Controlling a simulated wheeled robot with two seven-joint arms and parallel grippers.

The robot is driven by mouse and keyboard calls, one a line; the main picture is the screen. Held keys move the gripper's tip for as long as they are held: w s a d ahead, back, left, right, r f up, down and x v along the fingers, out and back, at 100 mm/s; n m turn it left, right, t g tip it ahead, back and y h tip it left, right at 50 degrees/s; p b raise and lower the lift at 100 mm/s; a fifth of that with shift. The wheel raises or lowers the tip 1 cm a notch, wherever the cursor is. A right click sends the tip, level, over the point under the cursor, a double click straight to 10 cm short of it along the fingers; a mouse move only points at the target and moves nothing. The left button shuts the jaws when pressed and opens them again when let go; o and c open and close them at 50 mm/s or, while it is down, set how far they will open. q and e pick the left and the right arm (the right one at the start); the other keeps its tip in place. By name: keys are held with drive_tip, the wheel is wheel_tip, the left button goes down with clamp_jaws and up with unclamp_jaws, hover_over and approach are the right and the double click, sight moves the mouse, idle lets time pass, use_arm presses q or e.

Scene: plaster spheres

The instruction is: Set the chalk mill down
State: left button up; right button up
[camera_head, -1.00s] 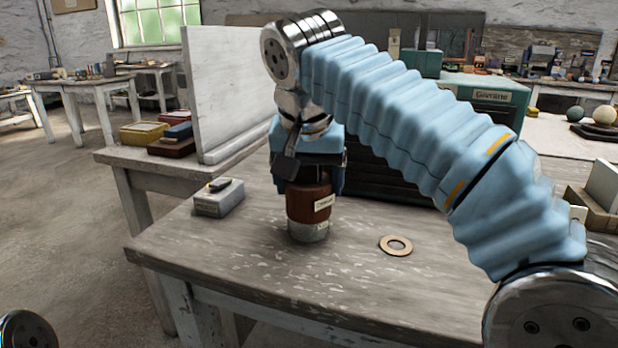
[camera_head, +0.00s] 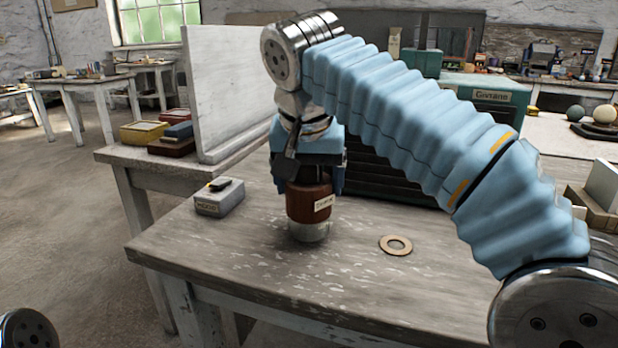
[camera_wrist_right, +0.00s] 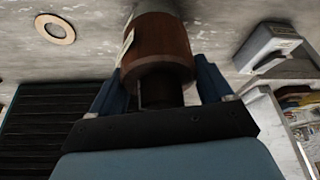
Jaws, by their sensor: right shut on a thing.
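The chalk mill (camera_head: 309,205) is a reddish-brown cylinder with a paper label and a pale grey base. It stands upright at the worn wooden table (camera_head: 220,265), its base at or very near the top; I cannot tell if it touches. My right gripper (camera_head: 310,180) comes down from above and is shut on the mill's upper part, hiding its top. In the right wrist view the mill (camera_wrist_right: 158,50) sits between the blue fingers (camera_wrist_right: 160,90). My left gripper is not in view.
A flat tan ring (camera_head: 396,245) lies right of the mill. A small grey box (camera_head: 219,198) with a dark item on top stands to the left. A white upright panel (camera_head: 228,85) and a dark slatted case (camera_head: 385,180) stand behind. The table's front is clear.

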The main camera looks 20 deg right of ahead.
drive_tip(key=shift+f+b, duration=0.6)
drive_tip(key=shift+f, duration=0.1)
idle(0.4)
drive_tip(key=o, duration=1.1)
drive_tip(key=shift+o, duration=0.2)
drive_tip(key=shift+r, duration=0.1)
wheel_tip(320, 180, up, 4)
drive_tip(key=p, duration=0.4)
